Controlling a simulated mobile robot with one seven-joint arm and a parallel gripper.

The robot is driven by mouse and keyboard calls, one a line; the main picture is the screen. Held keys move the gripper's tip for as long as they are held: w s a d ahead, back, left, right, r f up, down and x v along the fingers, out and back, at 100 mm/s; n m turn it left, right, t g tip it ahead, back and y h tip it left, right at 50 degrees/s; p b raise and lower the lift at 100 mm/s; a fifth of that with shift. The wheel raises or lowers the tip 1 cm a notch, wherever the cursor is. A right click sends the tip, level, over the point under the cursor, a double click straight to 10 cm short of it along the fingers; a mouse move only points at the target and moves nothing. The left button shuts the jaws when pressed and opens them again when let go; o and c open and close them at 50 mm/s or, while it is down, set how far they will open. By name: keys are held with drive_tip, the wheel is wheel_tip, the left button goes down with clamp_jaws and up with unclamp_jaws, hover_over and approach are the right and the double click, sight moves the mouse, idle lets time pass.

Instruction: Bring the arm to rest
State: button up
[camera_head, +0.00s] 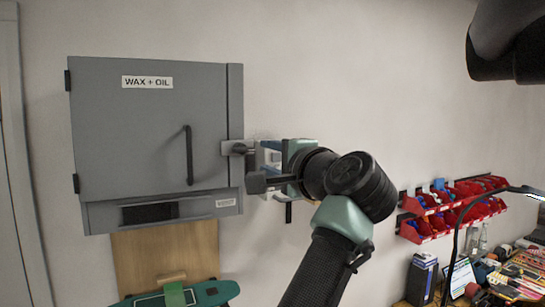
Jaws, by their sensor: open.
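My arm reaches up from the bottom, with black links and pale green joint covers. My gripper (249,166) is in front of the right edge of a grey wall cabinet labelled "WAX + OIL" (105,130). Its dark fingers point left and stand apart, with nothing seen between them. I cannot tell whether a finger touches the cabinet edge. The cabinet door is closed and has a dark vertical handle (189,156), left of my gripper. My wrist hides the wall behind it.
Below the cabinet are a wooden board (135,262) and a green skateboard-like deck (212,292). At right, red bins (425,228) hang on the wall above a cluttered workbench with a lamp (455,235). The wall between cabinet and bins is bare.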

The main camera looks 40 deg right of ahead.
drive_tip(key=s+a+f+n+t+y+b, duration=0.1)
drive_tip(key=s+a+n+t+b, duration=0.2)
drive_tip(key=a, duration=0.8)
drive_tip(key=s+a+n+t+y+b, duration=0.1)
drive_tip(key=s+a+n+t+b, duration=0.2)
drive_tip(key=s+a+n, duration=0.5)
drive_tip(key=s+a+f+n+t+y+b, duration=0.1)
drive_tip(key=s+a+n, duration=0.5)
drive_tip(key=a, duration=0.9)
drive_tip(key=n+t+y+b, duration=0.1)
drive_tip(key=n+t+b, duration=0.1)
drive_tip(key=n+b, duration=0.1)
drive_tip(key=shift+a+f+n+t+b, duration=0.3)
drive_tip(key=shift+a+n+t+b, duration=0.05)
drive_tip(key=shift+n+t, duration=0.05)
drive_tip(key=shift+s, duration=0.1)
